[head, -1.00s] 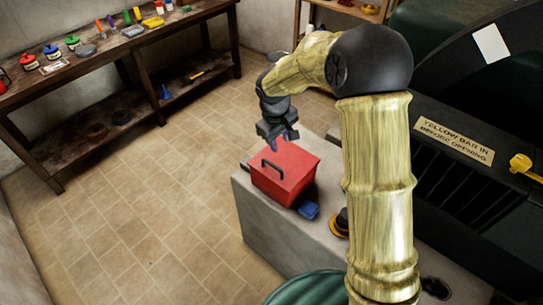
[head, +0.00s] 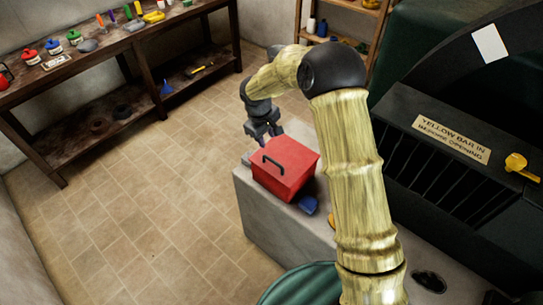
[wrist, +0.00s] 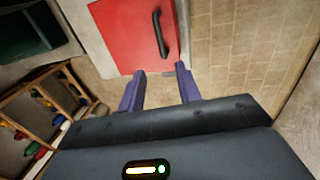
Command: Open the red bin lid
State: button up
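The red bin (head: 285,175) stands on a grey block, with its red lid (head: 287,158) shut. A black bar handle (head: 272,164) is on the lid near its left side. In the wrist view the lid (wrist: 125,35) and the upright-looking handle (wrist: 160,33) lie beyond my fingertips. My gripper (wrist: 160,70) is open and empty, its two purple fingers apart near the lid's edge. In the head view my gripper (head: 265,134) is just behind the bin's far left corner, apart from the handle.
The grey block (head: 285,232) has a blue object (head: 309,206) beside the bin. A black machine (head: 450,180) with a yellow handle (head: 520,165) stands on the right. A wooden bench (head: 140,50) with bottles and tools is on the left. The tiled floor between is clear.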

aim_at(272, 160)
jog(key=f+p, duration=0.1)
jog(key=f, duration=0.3)
jog(key=w+d+f+p, duration=0.1)
jog(key=f, duration=0.3)
jog(key=w+f+p, duration=0.1)
jog(key=f, duration=0.4)
jog(key=shift+d, duration=0.3)
grip_shut()
